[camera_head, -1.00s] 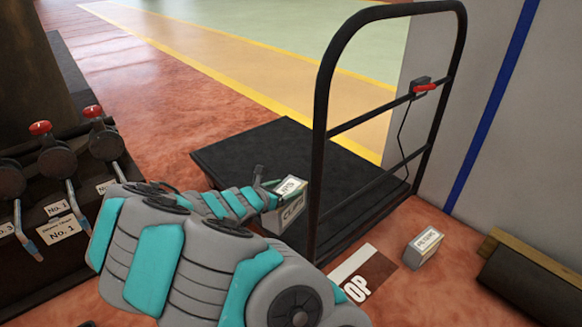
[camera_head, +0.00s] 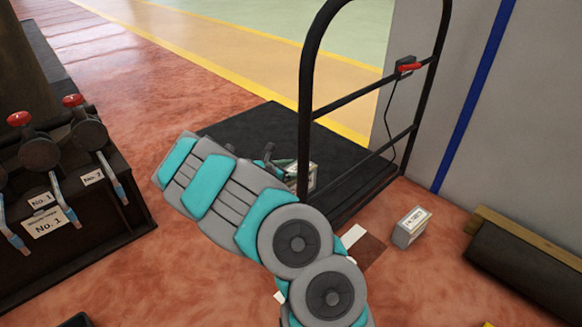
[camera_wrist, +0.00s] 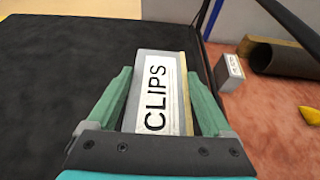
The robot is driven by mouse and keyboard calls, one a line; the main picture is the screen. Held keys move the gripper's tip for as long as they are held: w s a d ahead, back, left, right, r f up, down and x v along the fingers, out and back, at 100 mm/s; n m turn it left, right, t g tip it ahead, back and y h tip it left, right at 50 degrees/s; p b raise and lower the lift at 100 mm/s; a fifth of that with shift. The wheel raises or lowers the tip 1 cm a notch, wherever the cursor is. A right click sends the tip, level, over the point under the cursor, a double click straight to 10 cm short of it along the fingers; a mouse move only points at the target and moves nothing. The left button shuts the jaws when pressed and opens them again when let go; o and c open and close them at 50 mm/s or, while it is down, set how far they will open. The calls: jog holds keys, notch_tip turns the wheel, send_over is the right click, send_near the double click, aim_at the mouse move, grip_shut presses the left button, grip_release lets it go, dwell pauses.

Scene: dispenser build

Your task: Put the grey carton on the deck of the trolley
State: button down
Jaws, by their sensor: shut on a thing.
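The grey carton (camera_wrist: 160,85) has a white label reading CLIPS. My gripper (camera_wrist: 161,88) is shut on it, one green finger along each side. In the head view the carton (camera_head: 308,178) shows partly behind the trolley's upright, and my gripper (camera_head: 282,168) is partly hidden by my arm. The trolley has a black flat deck (camera_head: 240,127) and a black tube handle (camera_head: 308,85). The carton is over the deck's side near the handle; the deck (camera_wrist: 60,80) fills the left of the wrist view. I cannot tell whether the carton touches it.
A second small carton (camera_head: 411,227) stands on the red floor right of the trolley. A dark roll (camera_head: 535,265) and a wooden beam (camera_head: 520,235) lie further right by the grey wall. A lever bank (camera_head: 75,200) stands at the left. The deck's far left part is bare.

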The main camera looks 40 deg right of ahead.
jog(key=shift+w+d+f+b, duration=0.15)
jog(key=shift+w+d+f, duration=0.4)
jog(key=shift+w, duration=0.4)
jog(key=shift+w+d+f+b, duration=0.2)
jog(key=shift+w+d+f, duration=0.15)
jog(key=shift+w+f, duration=0.5)
jog(key=shift+w+d+f+b, duration=0.15)
jog(key=shift+w+d+f, duration=0.35)
jog(key=shift+w, duration=0.5)
jog(key=shift+f, duration=0.15)
jog(key=shift+f, duration=0.15)
grip_release()
jog(key=shift+a+r, duration=0.25)
jog(key=shift+r, duration=0.05)
jog(key=p+v, duration=0.1)
jog(key=v, duration=1)
jog(key=shift+a+p, duration=0.3)
jog(key=shift+a, duration=0.05)
